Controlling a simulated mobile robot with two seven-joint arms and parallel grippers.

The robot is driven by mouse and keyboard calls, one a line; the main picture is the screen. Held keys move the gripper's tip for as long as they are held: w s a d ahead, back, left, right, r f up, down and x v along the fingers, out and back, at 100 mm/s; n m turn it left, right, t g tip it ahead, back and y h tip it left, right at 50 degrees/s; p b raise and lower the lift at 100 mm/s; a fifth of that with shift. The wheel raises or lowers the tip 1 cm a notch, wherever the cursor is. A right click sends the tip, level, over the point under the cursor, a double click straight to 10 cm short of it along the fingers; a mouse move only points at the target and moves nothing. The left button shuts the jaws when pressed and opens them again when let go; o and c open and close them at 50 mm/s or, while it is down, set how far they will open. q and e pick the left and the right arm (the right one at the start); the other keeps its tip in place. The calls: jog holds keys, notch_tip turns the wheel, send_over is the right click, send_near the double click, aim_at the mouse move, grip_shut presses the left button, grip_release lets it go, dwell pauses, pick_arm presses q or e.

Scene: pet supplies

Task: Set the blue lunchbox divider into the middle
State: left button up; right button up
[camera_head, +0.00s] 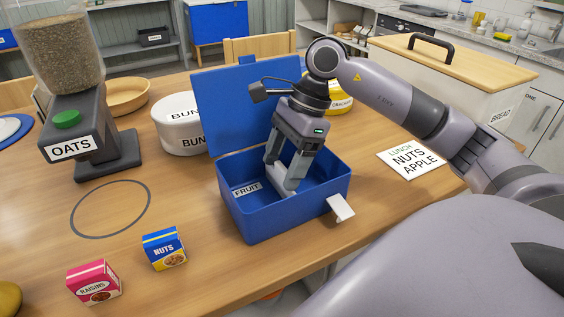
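The blue lunchbox (268,229) stands on the table with its lid (229,103) raised at the back. A label reading FRUIT is on its inner left side. My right gripper (281,176) reaches down into the box near its middle, its two fingers apart. A whitish piece (281,180), seemingly the divider, is low between and beside the fingertips. I cannot tell whether the fingers press on it or whether it touches the box floor. The gripper hides part of the box's inside. My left gripper is not in view.
A NUTS box (164,249) and a RAISINS box (94,282) stand at the front left. An OATS dispenser (88,135), a white tin (181,126) and a bowl (127,97) are behind. A lunch card (411,160) lies right. A drawn circle (75,222) is empty.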

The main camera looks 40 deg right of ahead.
jog(key=v, duration=0.7)
dwell(0.3)
jog(key=shift+d, duration=0.1)
dwell(0.5)
